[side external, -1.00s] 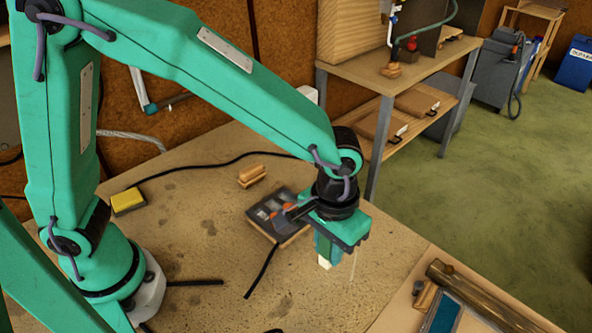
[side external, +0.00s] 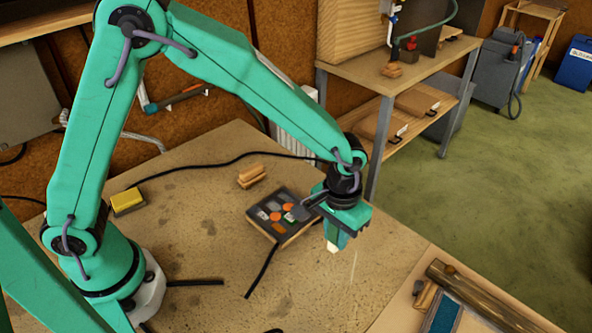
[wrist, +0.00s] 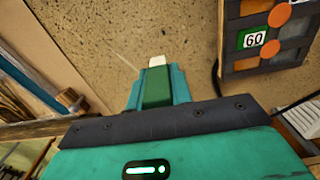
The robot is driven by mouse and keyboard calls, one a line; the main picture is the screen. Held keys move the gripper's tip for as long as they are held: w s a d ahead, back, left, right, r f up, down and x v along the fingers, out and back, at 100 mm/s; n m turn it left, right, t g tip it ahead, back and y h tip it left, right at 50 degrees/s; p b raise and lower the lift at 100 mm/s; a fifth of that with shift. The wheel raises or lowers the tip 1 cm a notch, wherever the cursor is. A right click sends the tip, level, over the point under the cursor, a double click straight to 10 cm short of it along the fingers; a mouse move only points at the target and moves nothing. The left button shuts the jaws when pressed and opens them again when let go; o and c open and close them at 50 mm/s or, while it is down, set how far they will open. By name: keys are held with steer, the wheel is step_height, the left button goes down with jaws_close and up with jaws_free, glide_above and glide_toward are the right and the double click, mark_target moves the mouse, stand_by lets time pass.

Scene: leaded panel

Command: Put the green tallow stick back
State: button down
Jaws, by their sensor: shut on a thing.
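My gripper (wrist: 156,84) is shut on the green tallow stick (wrist: 155,98), which has a dark green body and a pale, blunt tip pointing outward. In the side external view my gripper (side external: 338,231) hangs above the bench, and the stick's pale tip (side external: 333,248) shows below the jaws, apart from the bench top. The stick's upper part is hidden by the jaws. A dark compartmented tray (side external: 262,226) with orange discs lies left of my gripper. In the wrist view the tray (wrist: 246,66) is at the upper right, with a green-edged "60" label.
A wooden block (side external: 252,176) and a yellow sponge (side external: 127,203) lie farther left on the bench. A black cable (side external: 262,271) runs from the tray. A board with a wooden bar (side external: 480,292) and a blue-edged panel (side external: 443,316) is at lower right. Bench front is mostly clear.

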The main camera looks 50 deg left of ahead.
steer(key=shift+f, duration=1.3)
steer(key=shift+f, duration=0.15)
steer(key=c, duration=1.3)
jaws_free()
steer(key=shift+o, duration=0.2)
step_height(320, 180, up, 12)
steer(key=shift+r, duration=0.15)
